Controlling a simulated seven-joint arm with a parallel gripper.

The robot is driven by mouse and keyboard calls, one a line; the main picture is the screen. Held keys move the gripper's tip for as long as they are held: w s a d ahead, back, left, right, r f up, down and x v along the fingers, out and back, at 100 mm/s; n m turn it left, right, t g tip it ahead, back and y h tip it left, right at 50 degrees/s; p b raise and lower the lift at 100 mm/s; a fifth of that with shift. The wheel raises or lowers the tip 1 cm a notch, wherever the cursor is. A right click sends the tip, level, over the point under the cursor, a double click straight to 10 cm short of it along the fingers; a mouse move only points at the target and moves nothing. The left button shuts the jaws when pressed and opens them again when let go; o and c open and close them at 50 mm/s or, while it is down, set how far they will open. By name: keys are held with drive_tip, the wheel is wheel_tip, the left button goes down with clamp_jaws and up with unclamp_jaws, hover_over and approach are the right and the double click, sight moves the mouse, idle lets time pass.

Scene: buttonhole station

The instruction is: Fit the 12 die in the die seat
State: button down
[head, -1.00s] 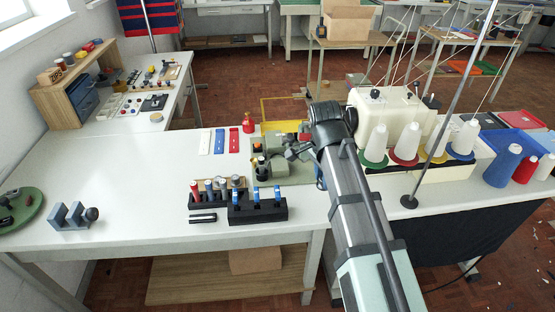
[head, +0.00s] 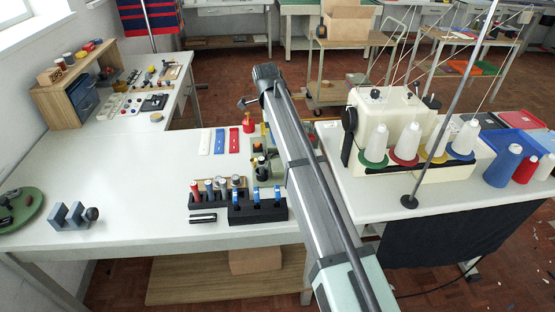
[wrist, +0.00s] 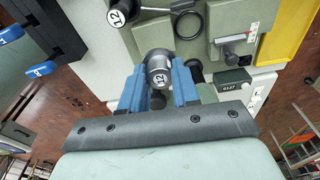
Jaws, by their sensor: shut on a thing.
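In the wrist view my gripper (wrist: 158,88) has blue fingers shut on a grey cylindrical die (wrist: 158,68) marked 12 on its end face. It is over the grey-green buttonhole machine (wrist: 225,20); I cannot tell the gap between them. A black round part (wrist: 116,18) on the machine, upper left, also carries a 12. In the head view the machine (head: 262,172) is partly behind my arm, and the fingers and die cannot be made out.
A dark rack (head: 240,213) with blue-topped pieces stands in front of the machine, beside a rack of coloured cylinders (head: 192,203). A cream sewing machine (head: 395,120) with thread cones is at right. The table's left middle is clear.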

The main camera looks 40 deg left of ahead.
drive_tip(key=w+a+f, duration=0.2)
drive_tip(key=w+a, duration=0.1)
drive_tip(key=w, duration=0.2)
drive_tip(key=shift+n, duration=0.3)
drive_tip(key=shift+s+f, duration=0.1)
drive_tip(key=shift+f, duration=4.6)
drive_tip(key=shift+f, duration=0.1)
drive_tip(key=c, duration=1.1)
unclamp_jaws()
wheel_tip(320, 180, up, 12)
drive_tip(key=s+a, duration=0.1)
